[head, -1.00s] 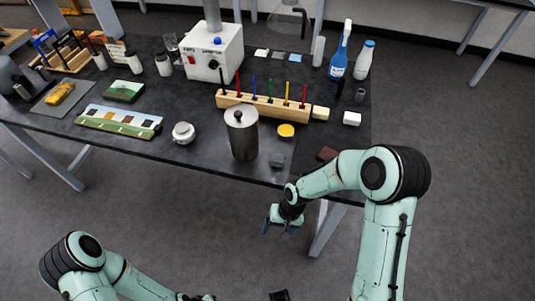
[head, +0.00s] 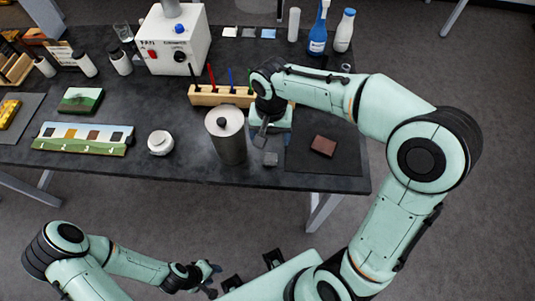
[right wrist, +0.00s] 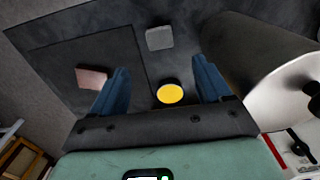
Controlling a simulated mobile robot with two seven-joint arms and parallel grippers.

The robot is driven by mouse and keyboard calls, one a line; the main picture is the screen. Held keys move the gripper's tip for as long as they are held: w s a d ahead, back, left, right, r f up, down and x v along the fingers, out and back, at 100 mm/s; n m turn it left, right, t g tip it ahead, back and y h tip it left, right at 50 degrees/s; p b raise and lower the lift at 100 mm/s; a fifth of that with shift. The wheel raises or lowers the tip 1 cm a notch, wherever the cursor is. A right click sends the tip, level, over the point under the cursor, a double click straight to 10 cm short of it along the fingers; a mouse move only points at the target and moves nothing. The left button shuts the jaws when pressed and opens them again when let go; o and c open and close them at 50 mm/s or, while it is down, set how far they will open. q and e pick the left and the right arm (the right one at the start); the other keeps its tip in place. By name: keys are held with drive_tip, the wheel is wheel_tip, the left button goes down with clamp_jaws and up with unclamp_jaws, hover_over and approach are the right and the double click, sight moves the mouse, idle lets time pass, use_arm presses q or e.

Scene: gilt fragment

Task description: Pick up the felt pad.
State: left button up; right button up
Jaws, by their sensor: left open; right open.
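A small grey square, which I take to be the felt pad (head: 270,158), lies flat near the table's front edge, right of the steel canister (head: 229,140). It also shows at the top of the right wrist view (right wrist: 159,38). My right gripper (head: 262,134) is open and empty above the table, just beyond the pad in the head view. In the right wrist view, a yellow disc (right wrist: 171,94) appears between its blue fingers; the arm hides this disc in the head view. My left gripper (head: 212,279) is open and empty, low in front of the table.
A brown block (head: 323,146) lies on a dark mat (head: 343,162) right of the pad. A wooden rack (head: 205,96) with coloured sticks stands behind the canister. A white jar (head: 160,142) stands to the left. The tabletop in front of the canister is clear.

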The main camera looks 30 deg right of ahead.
sight(270, 157)
wheel_tip(270, 157, down, 10)
drive_tip(key=shift+s+f, duration=0.1)
drive_tip(key=shift+f, duration=0.05)
drive_tip(key=c, duration=1.1)
